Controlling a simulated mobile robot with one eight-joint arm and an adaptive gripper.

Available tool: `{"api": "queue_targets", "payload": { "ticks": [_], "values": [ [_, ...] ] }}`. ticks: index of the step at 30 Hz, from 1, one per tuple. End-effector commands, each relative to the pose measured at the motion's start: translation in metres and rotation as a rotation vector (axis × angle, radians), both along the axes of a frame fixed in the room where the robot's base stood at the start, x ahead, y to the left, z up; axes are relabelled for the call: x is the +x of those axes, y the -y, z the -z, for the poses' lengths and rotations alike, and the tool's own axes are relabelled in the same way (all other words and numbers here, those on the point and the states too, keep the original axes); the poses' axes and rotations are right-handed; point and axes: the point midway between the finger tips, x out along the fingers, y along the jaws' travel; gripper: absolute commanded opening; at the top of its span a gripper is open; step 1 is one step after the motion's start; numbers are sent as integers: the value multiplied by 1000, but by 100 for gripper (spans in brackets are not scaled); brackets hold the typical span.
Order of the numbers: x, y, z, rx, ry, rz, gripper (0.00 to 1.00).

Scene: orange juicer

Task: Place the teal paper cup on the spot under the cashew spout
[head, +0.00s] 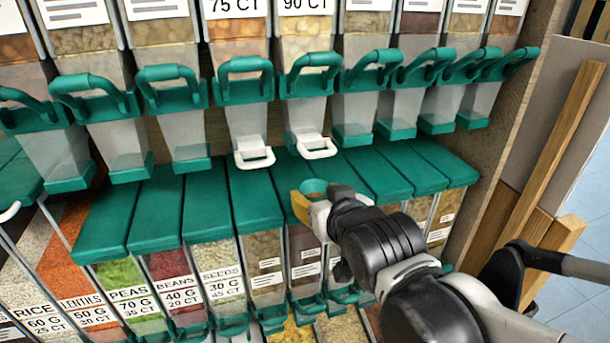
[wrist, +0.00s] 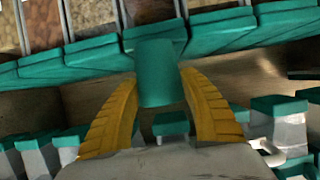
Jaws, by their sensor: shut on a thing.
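The teal paper cup (head: 314,186) is in my gripper (head: 306,202), just above or on the teal bin lids of the lower row; I cannot tell whether it touches them. Its open rim faces up in the head view. In the wrist view the cup (wrist: 158,72) sits between the two yellow fingers of my gripper (wrist: 160,88), which are shut on it. Two upper dispensers have white spout brackets, a left one (head: 254,155) and a right one (head: 313,149). The cup is in front of and below the right one. No cashew name is readable.
Teal bin lids (head: 253,192) form a ledge below the upper dispensers. Teal handles (head: 312,75) stick out above it. A wooden side panel (head: 512,120) bounds the shelf at right. Labelled lower bins (head: 222,270) stand below the ledge.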

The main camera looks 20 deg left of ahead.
Motion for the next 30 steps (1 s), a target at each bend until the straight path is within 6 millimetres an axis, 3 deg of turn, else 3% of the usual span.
{"api": "queue_targets", "payload": {
  "ticks": [3, 10, 17, 30],
  "values": [
    [19, -12, -1, 0, 0, 0, 13],
    [36, -22, 0, 0, 0, 0, 13],
    [68, -42, -1, 0, 0, 0, 13],
    [67, -41, 6, 0, 0, 0, 13]
  ]
}}
